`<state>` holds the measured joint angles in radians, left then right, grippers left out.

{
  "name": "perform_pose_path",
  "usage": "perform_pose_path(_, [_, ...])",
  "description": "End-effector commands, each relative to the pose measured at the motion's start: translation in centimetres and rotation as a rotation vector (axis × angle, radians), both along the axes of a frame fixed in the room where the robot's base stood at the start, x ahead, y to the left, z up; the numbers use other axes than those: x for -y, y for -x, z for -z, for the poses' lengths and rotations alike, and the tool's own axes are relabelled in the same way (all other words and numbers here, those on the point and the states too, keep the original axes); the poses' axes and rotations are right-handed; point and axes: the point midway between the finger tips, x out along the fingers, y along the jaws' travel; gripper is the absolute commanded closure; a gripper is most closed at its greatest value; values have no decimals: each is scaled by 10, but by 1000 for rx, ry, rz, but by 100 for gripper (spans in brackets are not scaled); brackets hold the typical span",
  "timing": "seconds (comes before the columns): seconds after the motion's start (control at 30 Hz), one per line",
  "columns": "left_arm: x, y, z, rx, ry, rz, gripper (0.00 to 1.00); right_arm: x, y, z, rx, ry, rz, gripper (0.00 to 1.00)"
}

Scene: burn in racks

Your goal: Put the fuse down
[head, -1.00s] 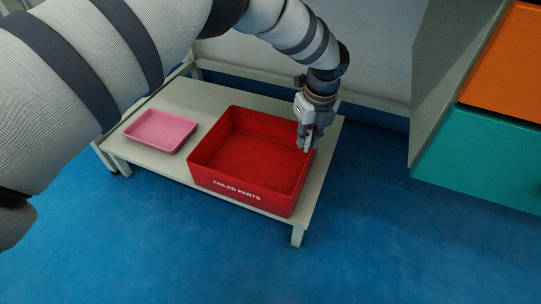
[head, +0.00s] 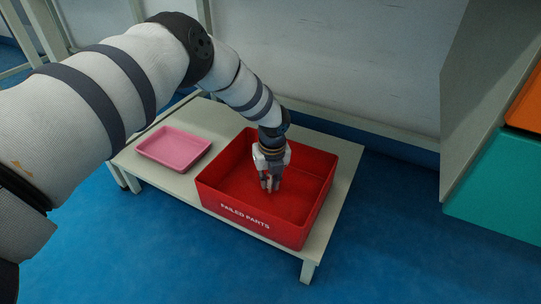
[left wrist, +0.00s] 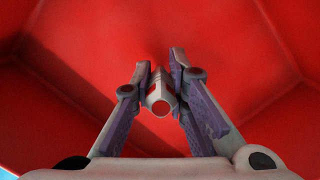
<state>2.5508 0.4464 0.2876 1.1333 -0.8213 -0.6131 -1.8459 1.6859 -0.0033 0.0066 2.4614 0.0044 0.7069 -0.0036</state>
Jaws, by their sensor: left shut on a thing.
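My left gripper (head: 269,184) reaches down into the red bin labelled FAILED PARTS (head: 244,217). In the left wrist view the gripper (left wrist: 160,84) is shut on the fuse (left wrist: 159,98), a small pale cylinder with a red end face. The fuse sits between the two fingertips, with the red bin floor behind it. I cannot tell whether the fuse touches the floor. In the head view the fuse is too small to make out at the fingertips. My right gripper is in neither view.
The bin stands on a low pale table (head: 341,197). A pink tray (head: 174,148) lies to its left. A grey cabinet side with teal (head: 500,190) and orange fronts stands at the right. The bin's interior around the gripper looks clear.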

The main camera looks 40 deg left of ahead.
Motion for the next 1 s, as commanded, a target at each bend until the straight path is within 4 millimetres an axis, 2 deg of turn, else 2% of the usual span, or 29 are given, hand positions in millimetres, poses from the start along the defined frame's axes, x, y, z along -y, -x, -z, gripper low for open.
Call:
perform_pose_path(0.03, [0, 0, 7, -1, 0, -1, 100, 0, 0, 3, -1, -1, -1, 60])
perform_pose_path(0.37, [0, 0, 10, 1, -1, 0, 100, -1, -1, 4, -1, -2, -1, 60])
perform_pose_path(0.4, [0, 0, 9, 1, -1, 0, 79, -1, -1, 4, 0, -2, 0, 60])
perform_pose_path(0.47, [0, 0, 9, 1, -1, 0, 65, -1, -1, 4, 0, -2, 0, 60])
perform_pose_path(0.73, [0, 0, 8, 1, -1, 0, 65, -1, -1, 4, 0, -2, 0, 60])
perform_pose_path(0.83, [1, -1, -3, 4, 0, 0, 65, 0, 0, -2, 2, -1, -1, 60])
perform_pose_path(1.0, [6, 2, -44, 5, -1, 2, 65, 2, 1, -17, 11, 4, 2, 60])
